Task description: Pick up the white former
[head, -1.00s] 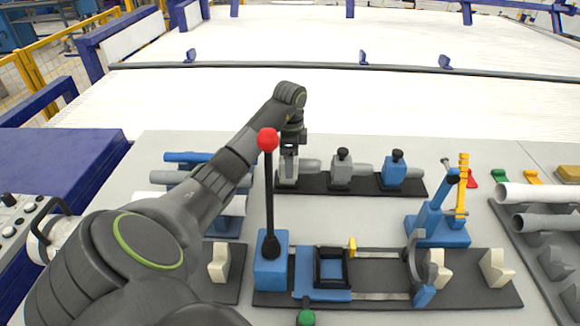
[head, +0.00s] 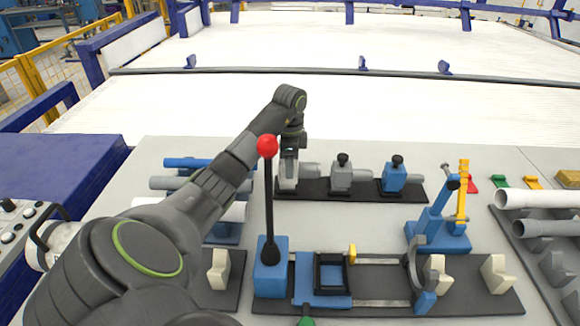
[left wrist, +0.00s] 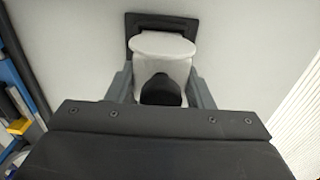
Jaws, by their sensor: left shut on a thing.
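The white former (head: 287,183) is at the left end of a dark rack (head: 318,190), with a grey former (head: 341,178) and a blue former (head: 394,178) to its right. My left gripper (head: 289,166) points down over the white former and is shut on it. In the left wrist view the white former (left wrist: 162,48) sits between the two grey fingers, with its black knob between them near the palm. A dark rectangular frame shows behind it. I cannot tell whether the former is clear of the rack. My right gripper is not in view.
A black lever with a red ball (head: 267,146) stands in front of my left arm. Blue, grey and white pipes (head: 165,183) lie at left, partly hidden by my arm. A blue clamp (head: 437,232) stands right of the middle. More pipes (head: 536,197) lie at far right.

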